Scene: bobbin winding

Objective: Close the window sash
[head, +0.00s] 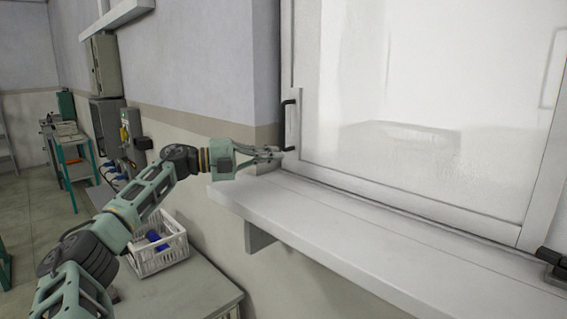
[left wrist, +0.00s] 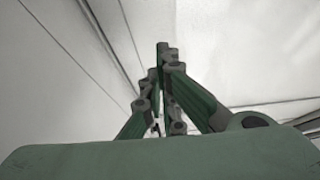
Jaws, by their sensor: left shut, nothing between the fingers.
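The window sash (head: 312,150) is a white frame around a pale, hazy pane in the right half of the head view. A black handle (head: 289,125) is on its left edge. I cannot tell whether the sash sits fully flush in its frame. My left gripper (head: 281,153) is shut and empty, just below the handle by the sash's lower left corner. Contact with the sash cannot be made out. In the left wrist view the closed fingers (left wrist: 163,60) point at pale surfaces with thin dark edge lines. My right gripper is not in view.
A white sill (head: 360,240) juts out below the window. A white crate (head: 160,255) with blue items stands on a grey table (head: 185,295) below my left arm. Wall boxes (head: 108,125) and a green-framed table (head: 72,165) are at left. A dark fitting (head: 552,258) is at lower right.

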